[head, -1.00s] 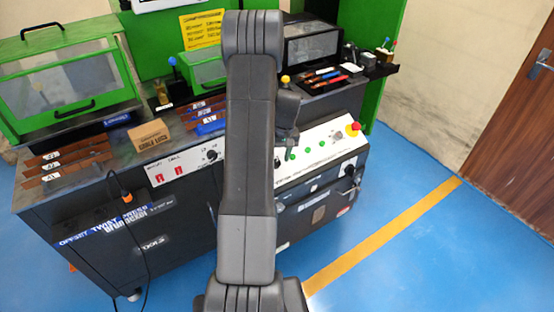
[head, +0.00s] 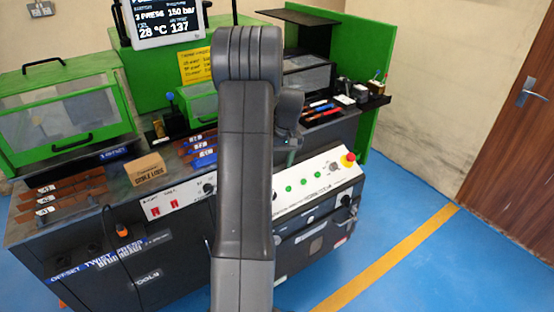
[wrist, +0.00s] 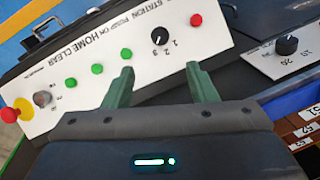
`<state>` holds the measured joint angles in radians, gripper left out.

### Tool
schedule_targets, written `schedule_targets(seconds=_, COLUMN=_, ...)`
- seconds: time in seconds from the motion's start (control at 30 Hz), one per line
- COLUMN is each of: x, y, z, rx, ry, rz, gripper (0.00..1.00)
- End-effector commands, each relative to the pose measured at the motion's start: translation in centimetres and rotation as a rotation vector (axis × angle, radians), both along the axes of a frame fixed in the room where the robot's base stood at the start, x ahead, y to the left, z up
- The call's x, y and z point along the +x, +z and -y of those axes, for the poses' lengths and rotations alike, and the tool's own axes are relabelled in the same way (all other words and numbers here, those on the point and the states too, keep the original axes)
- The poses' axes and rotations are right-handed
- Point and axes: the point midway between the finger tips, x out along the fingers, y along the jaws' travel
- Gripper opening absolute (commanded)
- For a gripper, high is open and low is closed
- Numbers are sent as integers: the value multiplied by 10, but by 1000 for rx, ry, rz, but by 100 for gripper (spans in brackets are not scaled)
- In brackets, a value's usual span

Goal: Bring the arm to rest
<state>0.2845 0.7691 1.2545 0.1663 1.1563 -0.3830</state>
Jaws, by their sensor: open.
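My arm (head: 243,170) stands up through the middle of the head view and hides part of the machine behind it. In the wrist view my gripper (wrist: 160,84) is open, with its two green fingers apart and nothing between them. The fingers point at the white control panel (wrist: 120,62), which carries green buttons, a black knob and a red emergency stop (wrist: 10,114). In the head view the control panel (head: 310,182) is right of my arm. The fingers are mostly hidden there. I cannot tell their exact distance from the panel.
The green busbar machine (head: 155,82) has a clear-fronted guard (head: 60,112) at left. A cardboard box (head: 146,168) and copper bars (head: 62,193) lie on the bench. A cable with an orange handle hangs in front. Blue floor (head: 405,235) is free at right, before a wooden door (head: 510,140).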

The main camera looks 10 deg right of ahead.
Motion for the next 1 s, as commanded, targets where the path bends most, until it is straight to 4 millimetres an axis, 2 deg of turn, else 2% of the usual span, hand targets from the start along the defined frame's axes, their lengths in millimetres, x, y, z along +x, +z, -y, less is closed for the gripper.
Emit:
schedule_targets(seconds=0.17, x=0, y=-11, z=-2, rx=1, ry=0, rz=-3, gripper=52)
schedule_targets(seconds=0.27, x=0, y=-25, z=-4, rx=2, ry=2, rz=-5, gripper=52)
schedule_targets(seconds=0.7, x=0, y=-109, z=-17, rx=1, ry=2, rz=-5, gripper=52)
schedule_targets(seconds=0.83, x=1, y=-125, z=-20, rx=1, ry=1, rz=-3, gripper=52)
schedule_targets(seconds=1.0, x=1, y=-137, z=-22, rx=0, ry=1, rz=-1, gripper=52)
